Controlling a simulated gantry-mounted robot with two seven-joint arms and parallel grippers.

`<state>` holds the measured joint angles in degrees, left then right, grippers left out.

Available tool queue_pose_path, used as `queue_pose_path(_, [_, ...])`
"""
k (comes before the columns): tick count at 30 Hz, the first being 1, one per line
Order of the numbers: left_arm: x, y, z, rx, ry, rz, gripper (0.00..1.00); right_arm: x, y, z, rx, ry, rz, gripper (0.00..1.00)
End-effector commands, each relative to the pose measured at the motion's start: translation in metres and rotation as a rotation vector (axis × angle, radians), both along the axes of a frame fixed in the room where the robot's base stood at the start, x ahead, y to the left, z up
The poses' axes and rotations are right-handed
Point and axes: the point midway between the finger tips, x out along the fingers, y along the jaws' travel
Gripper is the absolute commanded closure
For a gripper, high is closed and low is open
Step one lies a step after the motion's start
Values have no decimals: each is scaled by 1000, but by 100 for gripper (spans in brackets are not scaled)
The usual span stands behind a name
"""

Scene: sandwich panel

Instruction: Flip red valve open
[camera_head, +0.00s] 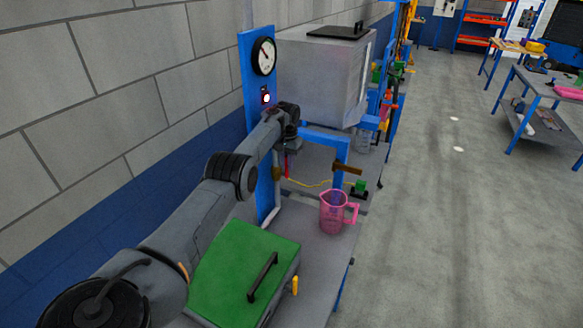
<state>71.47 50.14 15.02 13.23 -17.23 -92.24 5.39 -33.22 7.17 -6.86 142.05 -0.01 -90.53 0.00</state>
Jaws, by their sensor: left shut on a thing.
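The red valve (286,166) shows as a thin red piece against the blue upright panel, just below my left gripper. My left arm reaches in from the lower left, and my left gripper (292,145) is at the panel, shut on the red valve. The fingertips are small and dark here, and my wrist hides part of the contact. The blue panel (255,75) carries a round white gauge (264,57) and a lit indicator (266,98). My right gripper is not in view.
A pink jug (332,213) stands on the grey bench beside a green-lidded box (235,265). A yellow cord (310,184) runs towards a green block (361,186). A large grey tank (318,80) stands behind the gripper.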

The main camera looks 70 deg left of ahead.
Motion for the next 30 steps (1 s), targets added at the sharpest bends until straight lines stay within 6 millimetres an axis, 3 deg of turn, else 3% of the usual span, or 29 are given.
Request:
queue_pose_path(12, [-1, 0, -4, -2, 4, 1, 100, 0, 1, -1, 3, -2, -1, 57])
queue_pose_path(13, [-1, 0, -4, -1, 4, 1, 79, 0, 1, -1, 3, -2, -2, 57])
queue_pose_path(16, [-1, 0, -3, -2, 4, 1, 64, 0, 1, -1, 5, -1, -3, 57])
queue_pose_path(26, [-1, 0, 0, -2, 2, 1, 63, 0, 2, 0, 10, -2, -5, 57])
queue_pose_path(30, [0, 1, 11, -1, 1, 1, 63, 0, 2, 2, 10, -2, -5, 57])
